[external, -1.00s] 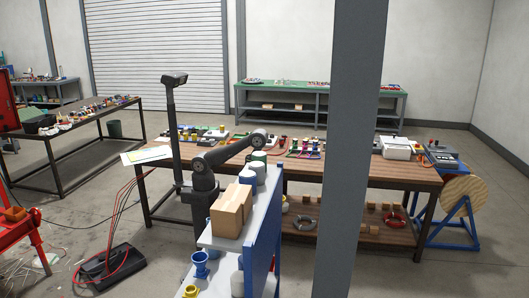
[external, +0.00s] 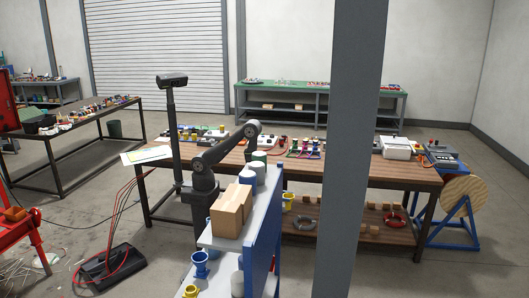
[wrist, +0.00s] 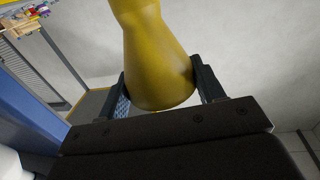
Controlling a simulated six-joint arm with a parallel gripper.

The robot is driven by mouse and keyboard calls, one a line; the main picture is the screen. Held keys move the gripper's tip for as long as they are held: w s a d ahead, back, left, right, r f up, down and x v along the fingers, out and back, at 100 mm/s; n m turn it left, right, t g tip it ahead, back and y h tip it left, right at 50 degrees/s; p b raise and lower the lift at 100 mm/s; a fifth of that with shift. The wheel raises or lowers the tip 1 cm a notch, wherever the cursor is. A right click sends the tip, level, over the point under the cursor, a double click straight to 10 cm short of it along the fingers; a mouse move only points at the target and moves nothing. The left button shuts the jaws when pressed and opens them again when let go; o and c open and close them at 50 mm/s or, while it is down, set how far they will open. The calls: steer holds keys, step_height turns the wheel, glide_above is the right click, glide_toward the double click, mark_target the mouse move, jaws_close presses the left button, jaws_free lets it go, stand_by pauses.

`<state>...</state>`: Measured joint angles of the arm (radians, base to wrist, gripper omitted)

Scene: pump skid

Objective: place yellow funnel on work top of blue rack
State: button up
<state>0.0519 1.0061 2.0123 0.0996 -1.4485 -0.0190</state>
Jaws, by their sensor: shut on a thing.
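The yellow funnel (wrist: 152,55) is between the jaws of my gripper (wrist: 162,92) in the wrist view, its wide body low between the fingers. The gripper is shut on it. The blue rack (external: 262,240) stands in the front of the external view, with grey shelves and a blue side. A blue surface (wrist: 35,105), probably the rack, lies at the left of the wrist view. In the external view my gripper is hidden behind the rack.
A cardboard box (external: 231,212) and several containers stand on the rack's upper shelf. A blue funnel-like piece (external: 200,262) and a yellow piece (external: 190,292) are on a lower shelf. A wooden bench (external: 400,177) stands behind. A grey post (external: 350,150) crosses the view.

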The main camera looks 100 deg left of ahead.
steer(key=w+d+r+m+g+h, duration=0.15)
steer(key=w+d+r+h, duration=0.35)
steer(key=r, duration=0.8)
steer(key=w+d+r+m, duration=0.2)
steer(key=w+d+r, duration=0.2)
steer(key=d+r, duration=0.55)
steer(key=s+d+r+m+g+h, duration=0.1)
steer(key=s+d+r, duration=0.15)
steer(key=r, duration=1.05)
steer(key=s+d+r+h, duration=0.15)
steer(key=s+r, duration=0.25)
steer(key=r, duration=0.9)
steer(key=s+d+r+m+g, duration=0.1)
steer(key=s+d+r+m, duration=0.1)
steer(key=s+d+r, duration=0.4)
steer(key=s+d+f+m+g+h, duration=0.3)
steer(key=s+d+f+g+h, duration=0.35)
steer(key=s+d, duration=0.75)
steer(key=shift+w+a+f+t+y, duration=0.1)
steer(key=shift+f+t+y, duration=0.25)
steer(key=shift+f, duration=1.1)
steer(key=shift+w+a+f+t+y, duration=0.1)
steer(key=shift+f+t+y, duration=0.2)
steer(key=shift+f, duration=1.1)
steer(key=shift+w+a+f+t+y, duration=0.1)
steer(key=shift+f+t+y, duration=0.2)
steer(key=shift+f, duration=1.15)
